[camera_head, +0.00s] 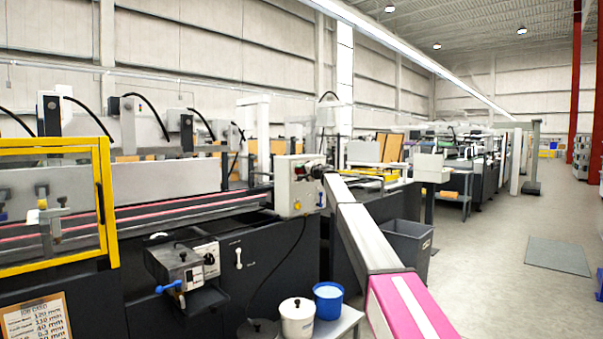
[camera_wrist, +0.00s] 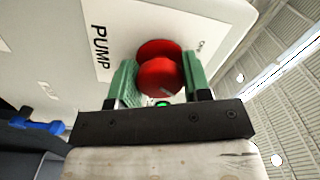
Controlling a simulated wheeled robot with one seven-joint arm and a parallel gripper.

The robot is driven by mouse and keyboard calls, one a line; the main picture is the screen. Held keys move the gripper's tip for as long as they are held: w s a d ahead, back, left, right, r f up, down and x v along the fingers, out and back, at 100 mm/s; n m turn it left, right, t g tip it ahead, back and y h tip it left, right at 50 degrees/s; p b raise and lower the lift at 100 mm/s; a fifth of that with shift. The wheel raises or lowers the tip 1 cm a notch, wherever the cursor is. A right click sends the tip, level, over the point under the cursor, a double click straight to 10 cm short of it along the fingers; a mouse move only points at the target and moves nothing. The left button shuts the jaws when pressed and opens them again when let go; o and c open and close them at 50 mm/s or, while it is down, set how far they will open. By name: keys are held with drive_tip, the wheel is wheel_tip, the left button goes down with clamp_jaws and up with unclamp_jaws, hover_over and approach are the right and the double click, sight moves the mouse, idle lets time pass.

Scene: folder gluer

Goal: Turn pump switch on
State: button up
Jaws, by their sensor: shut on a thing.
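The red pump switch (camera_wrist: 160,77) is a round knob on the pale face of a control box, beside a white label (camera_wrist: 101,42) reading PUMP in the wrist view. My gripper (camera_wrist: 160,80) has its two green fingers on either side of the knob and is shut on it. In the head view the control box (camera_head: 293,197) stands at the machine's near end. My gripper (camera_head: 317,172) is at its upper right, small and dark there, and the arm hides part of the area.
A yellow-framed guard (camera_head: 108,190) is at the left. A grey box with a blue handle (camera_head: 168,287) juts from the machine below. A white pot (camera_head: 297,318) and a blue pot (camera_head: 328,302) stand below the control box. A dark bin (camera_head: 408,240) is behind my arm. Open floor lies to the right.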

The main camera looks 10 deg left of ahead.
drive_tip(key=shift+m, duration=0.4)
drive_tip(key=o, duration=0.9)
drive_tip(key=shift+s+d, duration=0.1)
drive_tip(key=v, duration=1)
drive_tip(key=shift+s+d, duration=0.2)
drive_tip(key=shift+d, duration=0.05)
